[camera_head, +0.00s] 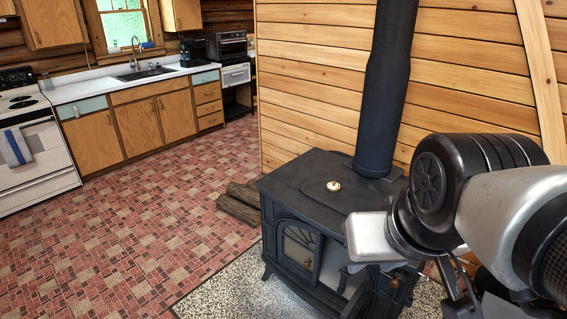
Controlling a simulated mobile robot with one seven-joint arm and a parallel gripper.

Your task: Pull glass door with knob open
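A black wood stove (318,195) stands right of centre, with arched glass on its front. The left glass door (298,252) shows a pale pane in a dark frame. A small brass-coloured knob (395,282) shows at the right of the stove front, below my arm. My arm comes in from the right, and its silver end part (370,238) overlaps the stove's front right corner. It hides much of the right side of the stove front. I cannot make out my fingertips or whether they touch anything. Whether a door stands ajar is unclear.
The stove stands on a speckled hearth pad (232,285) against a plank wall (330,75). The brick-patterned floor (150,230) at left is clear, up to the kitchen cabinets (140,125) and white range (35,160).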

